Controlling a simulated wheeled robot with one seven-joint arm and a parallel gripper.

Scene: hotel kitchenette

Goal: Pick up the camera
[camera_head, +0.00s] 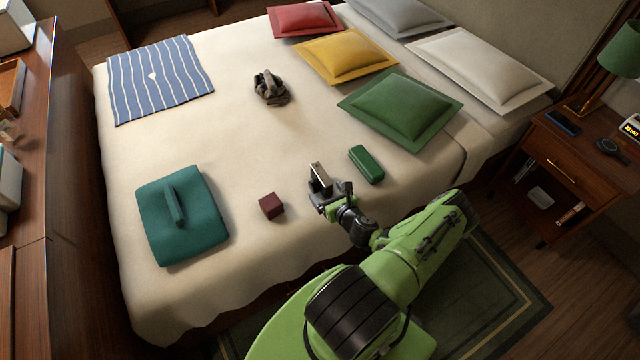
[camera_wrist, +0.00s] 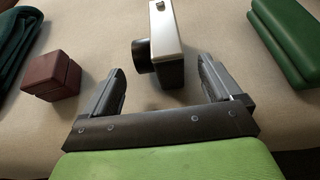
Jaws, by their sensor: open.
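The camera (camera_head: 318,174) stands on the cream bed cover, close in front of my gripper (camera_head: 328,194). In the wrist view the camera (camera_wrist: 167,35) shows a silver-white top, a dark body and a black lens sticking out to the left. It lies just beyond my fingertips, roughly centred between them. My gripper (camera_wrist: 160,75) is open, with a finger on each side and nothing held. In the head view the gripper hides the camera's lower part.
A dark red box (camera_head: 271,206) sits left of my gripper and a green case (camera_head: 366,164) to its right, both close. A folded teal cloth (camera_head: 205,235) lies further left. A dark lumpy object (camera_head: 270,88) and green pillow (camera_head: 400,112) lie beyond. Bare cover lies between.

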